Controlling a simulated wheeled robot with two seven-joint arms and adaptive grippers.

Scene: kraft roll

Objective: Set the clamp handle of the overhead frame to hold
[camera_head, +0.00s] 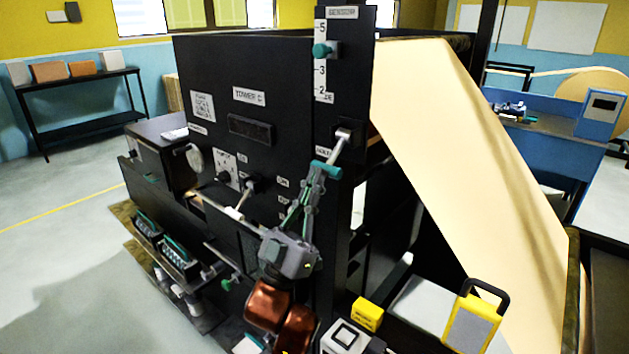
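The clamp handle (341,149) is a silver lever with a teal crossbar grip, on the narrow dark upright panel of the overhead frame (344,100). It slants down and left from its pivot, its grip beside a white label, partly covered, that seems to read HOLD (323,153). My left gripper (317,178) reaches up from below, its fingertips at the teal grip. The fingers look close together, seen edge-on; I cannot tell whether they are closed on the grip or only touching it. My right gripper is not in view.
Another teal knob (320,51) sits on a numbered scale above. A lever (243,197) sticks out of the black cabinet to the left. Kraft paper (470,170) slopes down on the right. A yellow device (472,322) and yellow block (367,314) stand at lower right.

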